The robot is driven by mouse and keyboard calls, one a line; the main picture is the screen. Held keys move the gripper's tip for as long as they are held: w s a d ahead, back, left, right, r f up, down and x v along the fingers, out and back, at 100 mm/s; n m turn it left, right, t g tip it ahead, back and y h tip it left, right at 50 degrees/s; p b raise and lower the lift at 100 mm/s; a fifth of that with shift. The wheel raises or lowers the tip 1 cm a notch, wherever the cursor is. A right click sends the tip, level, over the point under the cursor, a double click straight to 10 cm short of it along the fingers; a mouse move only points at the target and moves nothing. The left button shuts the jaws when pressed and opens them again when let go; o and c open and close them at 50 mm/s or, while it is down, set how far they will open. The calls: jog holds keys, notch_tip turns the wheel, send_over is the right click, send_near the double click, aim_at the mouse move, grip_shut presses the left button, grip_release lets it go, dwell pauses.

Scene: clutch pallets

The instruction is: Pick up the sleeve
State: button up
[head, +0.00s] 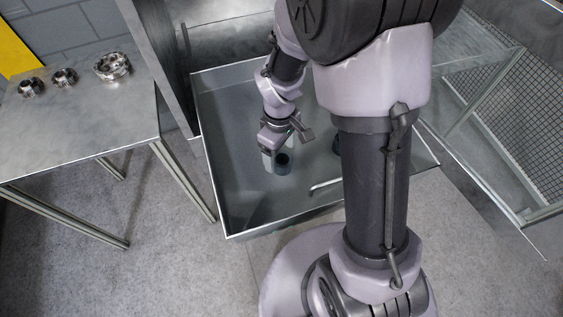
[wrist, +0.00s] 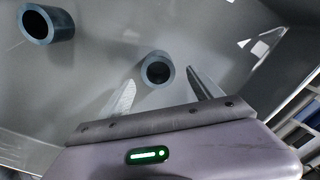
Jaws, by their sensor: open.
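A dark blue-grey hollow sleeve (head: 283,167) stands upright on the floor of the grey bin in the head view. It also shows in the wrist view (wrist: 158,56), its round open end facing the camera. My gripper (head: 283,151) is low in the bin at this sleeve. In the wrist view my gripper (wrist: 161,76) is open, one finger on each side of the sleeve, with gaps showing. A second sleeve (wrist: 63,23) is at the upper left of the wrist view, apart from the fingers. In the head view it (head: 336,145) is mostly hidden behind my arm.
The grey bin (head: 212,185) has raised walls around both sleeves. A metal table (head: 80,125) at left carries several shiny metal rings (head: 112,67) along its back. A mesh-sided frame (head: 515,95) stands at right. Bare bin floor lies left of my gripper.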

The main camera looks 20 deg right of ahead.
aim_at(282, 162)
jog(key=f, duration=0.1)
jog(key=f+b, duration=0.1)
jog(key=f, duration=0.2)
jog(key=shift+s+d, duration=0.3)
jog(key=shift+w+f+b, duration=0.1)
jog(key=shift+f+b, duration=0.2)
jog(key=shift+f, duration=0.1)
jog(key=shift+r, duration=0.1)
grip_shut()
